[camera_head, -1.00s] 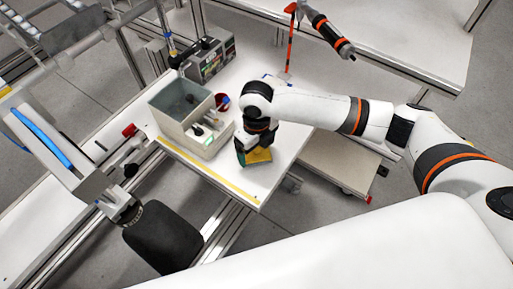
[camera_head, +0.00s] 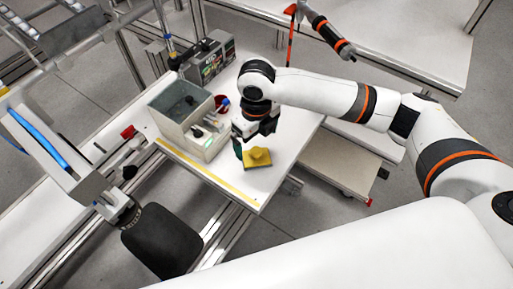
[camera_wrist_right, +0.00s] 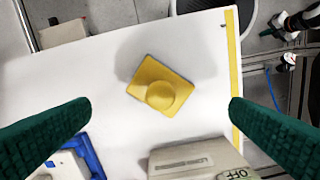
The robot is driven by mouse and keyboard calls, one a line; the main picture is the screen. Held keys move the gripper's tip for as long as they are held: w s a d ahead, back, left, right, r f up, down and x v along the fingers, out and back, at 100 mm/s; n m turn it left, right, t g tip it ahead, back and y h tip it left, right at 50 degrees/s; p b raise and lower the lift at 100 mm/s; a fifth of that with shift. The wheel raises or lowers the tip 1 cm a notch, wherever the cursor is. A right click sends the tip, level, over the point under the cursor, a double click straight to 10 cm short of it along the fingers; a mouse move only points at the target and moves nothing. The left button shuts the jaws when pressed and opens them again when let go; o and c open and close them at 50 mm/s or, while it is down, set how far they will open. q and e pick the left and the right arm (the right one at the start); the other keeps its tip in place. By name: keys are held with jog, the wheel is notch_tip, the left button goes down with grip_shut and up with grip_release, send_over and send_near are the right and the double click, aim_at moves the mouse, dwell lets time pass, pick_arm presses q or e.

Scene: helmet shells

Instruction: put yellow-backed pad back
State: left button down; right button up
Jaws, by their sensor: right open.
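The yellow-backed pad (camera_head: 257,158) lies on the white table near its front corner. My right gripper (camera_head: 244,143) is open and empty above and just behind the pad. Its two green fingers are wide apart in the right wrist view (camera_wrist_right: 160,115), and neither touches the pad. My left gripper is not clearly in view.
Yellow tape (camera_head: 205,172) runs along the table's front edge.

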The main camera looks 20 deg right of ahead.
aim_at(256, 150)
notch_tip(256, 150, up, 5)
jog(key=shift+r, duration=0.2)
jog(key=shift+f, duration=0.1)
dwell(1.7)
